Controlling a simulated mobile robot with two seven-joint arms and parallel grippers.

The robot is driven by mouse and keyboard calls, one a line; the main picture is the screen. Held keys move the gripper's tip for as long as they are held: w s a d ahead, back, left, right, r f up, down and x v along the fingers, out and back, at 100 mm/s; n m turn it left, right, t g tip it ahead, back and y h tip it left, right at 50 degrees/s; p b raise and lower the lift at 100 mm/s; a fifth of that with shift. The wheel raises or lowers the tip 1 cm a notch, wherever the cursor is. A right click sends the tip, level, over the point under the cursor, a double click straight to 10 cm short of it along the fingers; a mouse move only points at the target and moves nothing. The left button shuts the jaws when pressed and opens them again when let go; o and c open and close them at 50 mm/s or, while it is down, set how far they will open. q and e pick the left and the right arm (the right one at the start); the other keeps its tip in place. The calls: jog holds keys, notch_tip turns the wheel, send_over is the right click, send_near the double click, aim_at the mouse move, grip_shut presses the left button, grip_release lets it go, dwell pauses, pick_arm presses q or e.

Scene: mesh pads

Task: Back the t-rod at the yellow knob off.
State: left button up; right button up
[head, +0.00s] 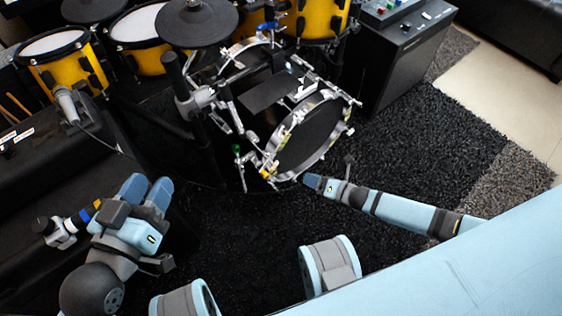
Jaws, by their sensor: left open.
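The drum with the mesh pad (308,135) has a silver hoop and stands tilted at the middle of the head view. A small yellow knob (265,173) shows at its lower left edge; the t-rod there is too small to make out clearly. My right gripper (312,181) is close to the lower edge of the hoop, a little to the right of the yellow knob. Its fingers are seen edge-on, so I cannot tell whether they are apart or touching the hoop. My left gripper (147,190) is open and empty, well to the left of the drum.
A green knob (236,149) sits on a stand left of the drum. Yellow drums (65,65), a dark cymbal pad (197,22) and a microphone (68,103) crowd the upper left. A black amplifier (400,60) stands upper right. Dark carpet (430,130) is clear on the right.

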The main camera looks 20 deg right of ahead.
aim_at(277, 165)
jog(key=b+x, duration=0.5)
jog(key=x, duration=0.8)
jog(key=shift+w+a+b, duration=0.15)
jog(key=shift+a+b, duration=0.1)
jog(key=shift+b, duration=0.1)
pick_arm(q)
jog(key=w+a+m+t, duration=0.1)
jog(key=m, duration=0.1)
jog(key=w+a+m+t+h, duration=0.1)
jog(key=m, duration=0.1)
jog(key=shift+w+r, duration=0.3)
jog(key=shift+r, duration=0.1)
pick_arm(e)
jog(key=shift+c, duration=0.4)
grip_shut()
